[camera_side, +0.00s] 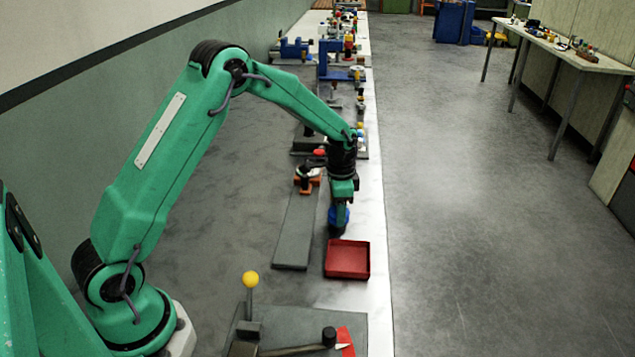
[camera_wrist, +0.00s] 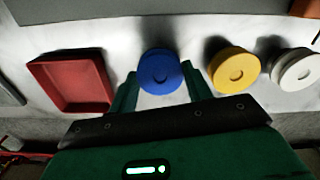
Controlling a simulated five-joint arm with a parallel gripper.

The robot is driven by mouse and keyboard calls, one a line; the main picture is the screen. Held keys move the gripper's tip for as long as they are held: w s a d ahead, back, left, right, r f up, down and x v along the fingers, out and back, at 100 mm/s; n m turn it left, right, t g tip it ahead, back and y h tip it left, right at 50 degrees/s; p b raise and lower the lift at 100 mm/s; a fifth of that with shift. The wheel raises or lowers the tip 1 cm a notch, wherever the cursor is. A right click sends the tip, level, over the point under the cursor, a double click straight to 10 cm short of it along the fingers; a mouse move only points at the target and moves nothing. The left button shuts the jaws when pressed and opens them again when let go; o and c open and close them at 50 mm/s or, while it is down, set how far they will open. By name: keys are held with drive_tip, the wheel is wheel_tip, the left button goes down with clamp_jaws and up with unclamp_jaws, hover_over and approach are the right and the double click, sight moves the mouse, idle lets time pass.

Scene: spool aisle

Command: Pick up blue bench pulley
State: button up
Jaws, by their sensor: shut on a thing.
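The blue bench pulley (camera_wrist: 160,72) is a round blue disc with a small hub at its middle. In the wrist view it sits between the two fingers of my gripper (camera_wrist: 160,85), which are shut on it. In the side view the blue pulley (camera_side: 339,215) shows at the lower end of my gripper (camera_side: 339,208), partly covered by the fingers. It is low over the pale bench, just behind the red tray. I cannot tell whether it touches the bench.
A red square tray (camera_side: 347,272) stands on the bench in front of the pulley. In the wrist view a yellow pulley (camera_wrist: 234,70) and a white pulley (camera_wrist: 296,70) sit to the right. A yellow-knobbed lever (camera_side: 251,281) stands at the near end. The tray looks empty.

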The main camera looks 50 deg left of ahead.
drive_tip(key=shift+r, duration=0.1)
drive_tip(key=shift+r, duration=0.45)
wheel_tip(320, 180, up, 3)
drive_tip(key=shift+r, duration=0.15)
drive_tip(key=s+d+r, duration=0.5)
drive_tip(key=d+r, duration=0.1)
drive_tip(key=d, duration=0.4)
drive_tip(key=shift+d+r, duration=0.25)
drive_tip(key=shift+r, duration=0.05)
idle(0.3)
drive_tip(key=s+d, duration=0.2)
drive_tip(key=shift+d+r, duration=0.3)
drive_tip(key=shift+f, duration=0.2)
drive_tip(key=shift+f, duration=2.8)
